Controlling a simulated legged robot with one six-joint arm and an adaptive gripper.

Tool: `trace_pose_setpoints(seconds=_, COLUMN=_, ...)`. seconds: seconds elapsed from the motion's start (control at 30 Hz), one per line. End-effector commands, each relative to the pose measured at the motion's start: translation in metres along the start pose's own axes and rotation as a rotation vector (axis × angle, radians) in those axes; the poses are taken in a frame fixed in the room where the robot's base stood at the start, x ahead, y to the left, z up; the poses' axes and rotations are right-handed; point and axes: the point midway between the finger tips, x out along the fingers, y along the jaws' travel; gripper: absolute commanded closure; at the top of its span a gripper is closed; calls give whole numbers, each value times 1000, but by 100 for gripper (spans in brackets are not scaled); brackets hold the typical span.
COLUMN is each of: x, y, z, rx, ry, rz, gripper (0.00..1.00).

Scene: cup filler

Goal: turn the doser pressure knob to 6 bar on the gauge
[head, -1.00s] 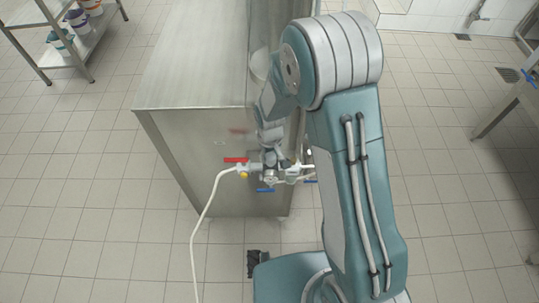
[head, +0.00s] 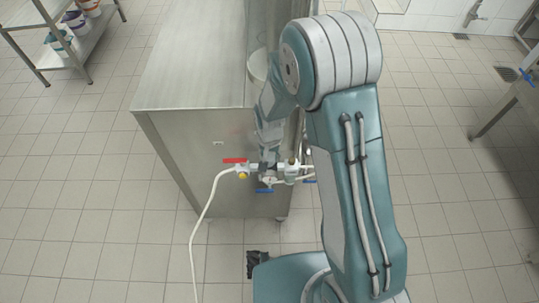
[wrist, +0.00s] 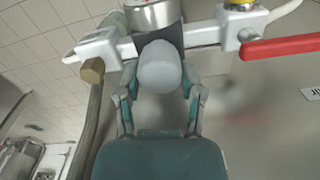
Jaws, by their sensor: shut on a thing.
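The pressure knob (wrist: 160,67) is a pale grey, rounded part below a shiny metal cylinder (wrist: 153,13) in the wrist view. My gripper (wrist: 160,84) has its two teal fingers on either side of the knob and is shut on it. In the head view my gripper (head: 268,158) is small and dark at the white pipe fittings on the cabinet side. I see no readable gauge dial or needle in either view.
A red lever (wrist: 282,46) lies right of the knob, and a brass hex plug (wrist: 92,70) lies left. White fittings run across both sides. The steel cabinet (head: 195,145) stands close behind.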

Motion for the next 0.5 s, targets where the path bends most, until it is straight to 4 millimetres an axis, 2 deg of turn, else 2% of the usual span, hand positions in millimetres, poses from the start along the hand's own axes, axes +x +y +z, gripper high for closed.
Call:
trace_pose_setpoints(seconds=0.47, x=1, y=0, z=1, rx=10, ry=-2, rz=0, gripper=98)
trace_pose_setpoints(seconds=0.5, x=1, y=0, z=1, rx=10, ry=-2, rz=1, gripper=32)
